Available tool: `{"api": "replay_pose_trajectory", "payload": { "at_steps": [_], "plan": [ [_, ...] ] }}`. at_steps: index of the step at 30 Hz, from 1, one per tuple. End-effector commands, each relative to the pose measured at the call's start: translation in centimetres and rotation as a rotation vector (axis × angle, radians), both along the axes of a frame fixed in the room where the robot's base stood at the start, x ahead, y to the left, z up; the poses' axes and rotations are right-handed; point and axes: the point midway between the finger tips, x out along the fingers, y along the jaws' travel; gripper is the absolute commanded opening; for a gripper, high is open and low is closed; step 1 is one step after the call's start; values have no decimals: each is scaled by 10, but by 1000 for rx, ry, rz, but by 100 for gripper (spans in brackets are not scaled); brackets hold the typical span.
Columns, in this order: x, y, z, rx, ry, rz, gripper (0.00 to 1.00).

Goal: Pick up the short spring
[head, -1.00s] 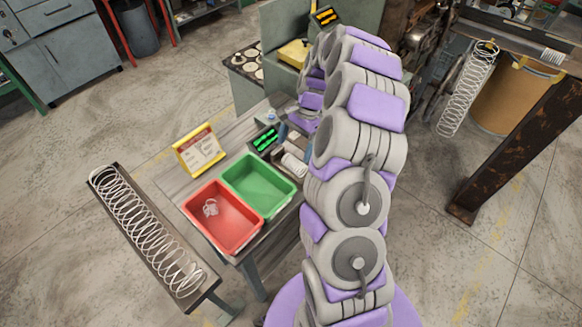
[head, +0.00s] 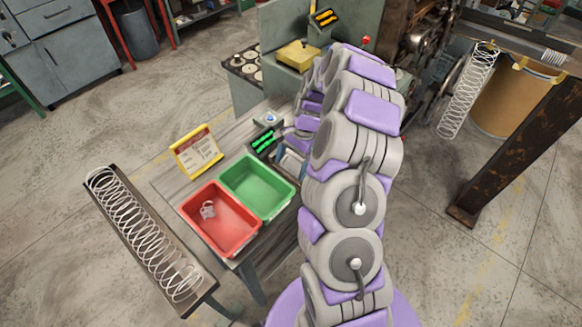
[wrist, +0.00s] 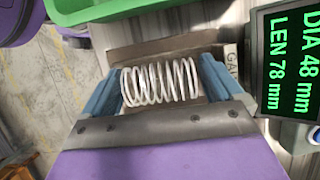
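The short spring (wrist: 160,82) is a white wire coil in the wrist view, lying crosswise between the two blue fingers of my gripper (wrist: 160,85). The fingers are spread wide, one at each end of the coil. The ends look very close to the fingers, and I cannot tell if they touch. A gauge display (wrist: 291,65) beside it reads DIA 48 mm, LEN 78 mm. In the head view, my arm hides the spring and most of my gripper; the display (head: 264,141) shows beside it.
A green bin (head: 258,187) and a red bin (head: 219,218) with a small pale tag stand on the table. A yellow-framed sign (head: 196,151) is behind them. A long spring (head: 145,232) lies in a trough at left; another spring (head: 467,90) hangs at right.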

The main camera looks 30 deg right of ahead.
Motion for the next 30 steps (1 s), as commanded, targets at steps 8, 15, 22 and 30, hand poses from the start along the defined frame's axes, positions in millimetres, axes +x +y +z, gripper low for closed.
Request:
{"api": "replay_pose_trajectory", "payload": {
  "at_steps": [8, 15, 22, 30],
  "plan": [
    [0, 2, 0, -3, 0, -1, 66],
    [0, 5, 0, -7, 1, -1, 52],
    [0, 2, 4, -2, 0, -1, 52],
    [0, 2, 31, -3, -1, -2, 52]
  ]
}}
